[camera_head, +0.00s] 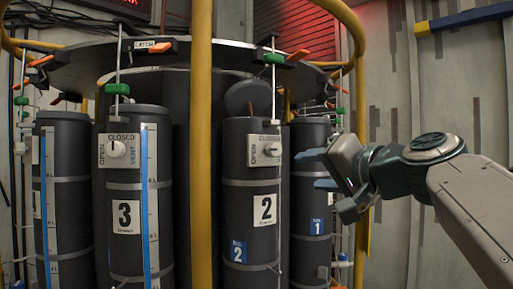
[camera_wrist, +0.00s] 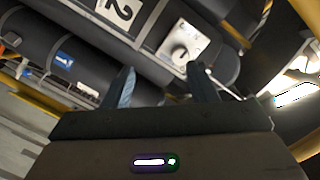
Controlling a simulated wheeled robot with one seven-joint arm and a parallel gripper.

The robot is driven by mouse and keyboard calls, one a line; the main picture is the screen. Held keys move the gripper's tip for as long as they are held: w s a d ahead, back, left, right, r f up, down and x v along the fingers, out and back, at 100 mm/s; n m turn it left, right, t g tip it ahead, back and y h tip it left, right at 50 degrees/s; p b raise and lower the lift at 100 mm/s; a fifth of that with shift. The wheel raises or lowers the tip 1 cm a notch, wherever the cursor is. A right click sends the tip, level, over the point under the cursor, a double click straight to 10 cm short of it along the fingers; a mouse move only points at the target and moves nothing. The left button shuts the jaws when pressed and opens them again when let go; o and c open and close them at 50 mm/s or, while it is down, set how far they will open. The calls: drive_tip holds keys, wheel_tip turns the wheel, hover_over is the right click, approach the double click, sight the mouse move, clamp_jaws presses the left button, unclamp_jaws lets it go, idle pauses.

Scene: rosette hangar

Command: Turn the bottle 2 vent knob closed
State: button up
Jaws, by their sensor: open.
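Bottle 2 (camera_head: 235,205) is a dark upright cylinder with a white "2" label, just left of my gripper in the head view. Its vent knob (camera_head: 272,149) is a round light knob on a pale plate (camera_head: 257,140) marked CLOSED at the top and OPEN at the left. Its pointer direction is too small to tell. My gripper (camera_head: 307,169) is open and empty, right of the knob and apart from it. In the wrist view the knob (camera_wrist: 181,54) shows just beyond and between the spread blue fingers (camera_wrist: 160,70).
Bottle 3 (camera_head: 125,260) with its own knob (camera_head: 116,149) stands left, and bottle 1 (camera_head: 310,250) behind my gripper. A yellow post (camera_head: 202,150) stands between bottles 3 and 2. A thin rod (camera_head: 274,95) with a green grip (camera_head: 272,58) hangs close to bottle 2's knob.

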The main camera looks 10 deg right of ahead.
sight(276, 150)
drive_tip(key=shift+t, duration=0.5)
drive_tip(key=w+a+r+p, duration=0.1)
drive_tip(key=w, duration=0.3)
drive_tip(key=w+a+r+p, duration=0.1)
drive_tip(key=w+a+p, duration=0.1)
drive_tip(key=w, duration=0.2)
drive_tip(key=w+a+r+p, duration=0.1)
drive_tip(key=w, duration=0.3)
drive_tip(key=shift+w+a+r, duration=0.15)
drive_tip(key=shift+w+r, duration=0.05)
drive_tip(key=shift+r, duration=0.15)
drive_tip(key=c, duration=1)
